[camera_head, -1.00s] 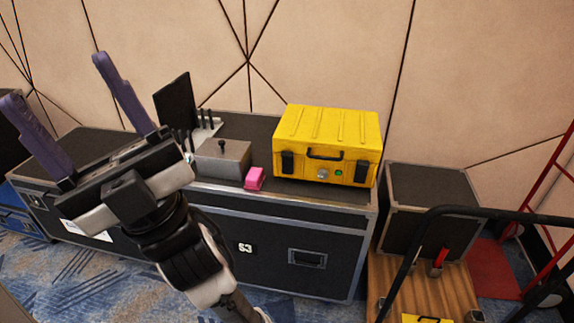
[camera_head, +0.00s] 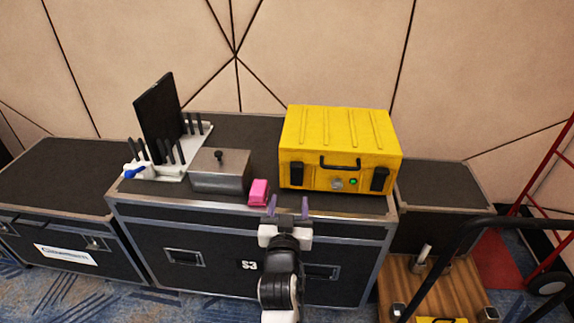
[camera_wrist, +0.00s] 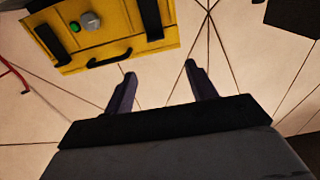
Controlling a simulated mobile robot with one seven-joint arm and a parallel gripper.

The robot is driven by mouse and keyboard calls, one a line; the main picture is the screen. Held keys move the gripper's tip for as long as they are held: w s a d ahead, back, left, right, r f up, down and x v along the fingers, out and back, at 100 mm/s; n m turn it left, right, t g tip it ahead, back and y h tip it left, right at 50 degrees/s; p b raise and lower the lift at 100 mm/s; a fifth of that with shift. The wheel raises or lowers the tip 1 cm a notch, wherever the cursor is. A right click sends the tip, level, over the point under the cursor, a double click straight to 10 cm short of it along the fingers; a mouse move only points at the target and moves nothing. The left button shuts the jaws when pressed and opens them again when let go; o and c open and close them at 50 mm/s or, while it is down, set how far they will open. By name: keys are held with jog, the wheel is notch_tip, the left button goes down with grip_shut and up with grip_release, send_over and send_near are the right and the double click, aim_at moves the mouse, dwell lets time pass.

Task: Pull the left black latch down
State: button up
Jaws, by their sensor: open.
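The yellow case (camera_head: 340,135) sits on the black road case with its front facing me. Its left black latch (camera_head: 297,174) lies upright against the front, near the left edge. The wrist view shows the case upside down, so the left latch (camera_wrist: 151,18) is at the upper right there. The right black latch (camera_head: 379,179) is near the other edge. My gripper (camera_head: 289,207) is open and empty, with purple fingers pointing toward the case. It is below and in front of the left latch, apart from it. The fingers (camera_wrist: 160,72) are spread in the wrist view.
A pink block (camera_head: 259,191) and a grey lidded metal box (camera_head: 220,171) stand left of the yellow case. A white rack (camera_head: 170,160) with black items is farther left. A cart with a black handle (camera_head: 470,235) stands to the right.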

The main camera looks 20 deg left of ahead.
aim_at(296, 169)
jog(key=p+x, duration=0.1)
jog(key=x, duration=0.3)
jog(key=p+x, duration=0.1)
jog(key=x, duration=0.4)
jog(key=f+p+x, duration=0.1)
jog(key=x, duration=0.3)
jog(key=shift+w+d, duration=0.25)
jog(key=shift+w, duration=0.25)
grip_shut()
